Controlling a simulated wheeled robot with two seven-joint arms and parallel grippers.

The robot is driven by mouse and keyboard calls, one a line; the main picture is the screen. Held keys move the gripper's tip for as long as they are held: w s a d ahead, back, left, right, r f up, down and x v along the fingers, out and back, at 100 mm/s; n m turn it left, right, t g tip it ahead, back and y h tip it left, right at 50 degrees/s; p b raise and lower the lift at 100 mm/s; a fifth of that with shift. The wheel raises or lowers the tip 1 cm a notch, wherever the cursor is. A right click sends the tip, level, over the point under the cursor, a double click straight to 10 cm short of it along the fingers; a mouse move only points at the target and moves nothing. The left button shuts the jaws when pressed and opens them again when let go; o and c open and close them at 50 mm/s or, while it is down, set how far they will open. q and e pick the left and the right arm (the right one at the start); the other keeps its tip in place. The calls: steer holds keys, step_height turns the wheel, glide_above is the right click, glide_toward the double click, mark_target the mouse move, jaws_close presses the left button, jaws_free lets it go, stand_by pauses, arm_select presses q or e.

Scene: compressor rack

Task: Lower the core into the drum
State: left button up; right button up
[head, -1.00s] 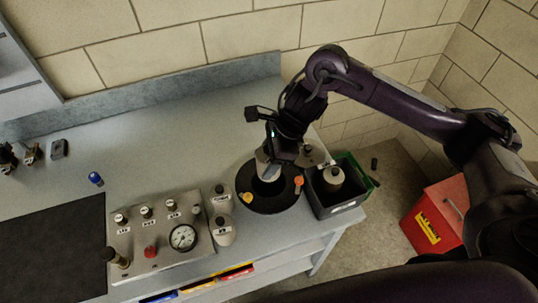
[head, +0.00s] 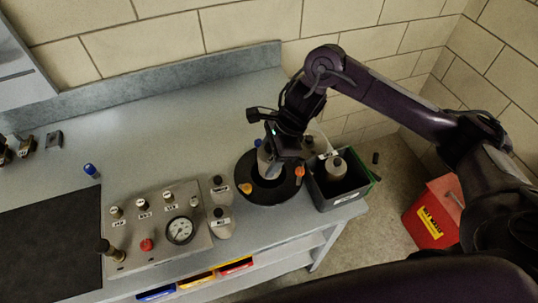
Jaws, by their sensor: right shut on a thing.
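The drum (head: 268,192) is a black round body with a wide rim and an orange and a yellow-orange clamp on it, at the right end of the bench. My right gripper (head: 274,164) is over the drum's middle, shut on the core (head: 263,158), a pale grey piece. The core's lower end is at the drum's opening; the gripper hides part of it, so I cannot tell how deep it sits. My left gripper is out of view.
A dark grey bin (head: 341,198) holding a grey canister stands right of the drum. Two small canisters (head: 221,222) and a gauge panel (head: 158,230) are to its left. A red box (head: 432,212) is on the floor. The bench's back middle is clear.

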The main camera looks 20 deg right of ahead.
steer(key=shift+a, duration=0.25)
stand_by(0.4)
steer(key=shift+f+b, duration=0.15)
steer(key=shift+b, duration=0.2)
steer(key=shift+f+b, duration=0.5)
steer(key=shift+b, duration=0.15)
step_height(320, 180, down, 6)
steer(key=b, duration=0.5)
steer(key=shift+r+b, duration=0.25)
steer(key=shift+b, duration=0.1)
steer(key=shift+r, duration=0.2)
steer(key=shift+f, duration=0.1)
stand_by(0.4)
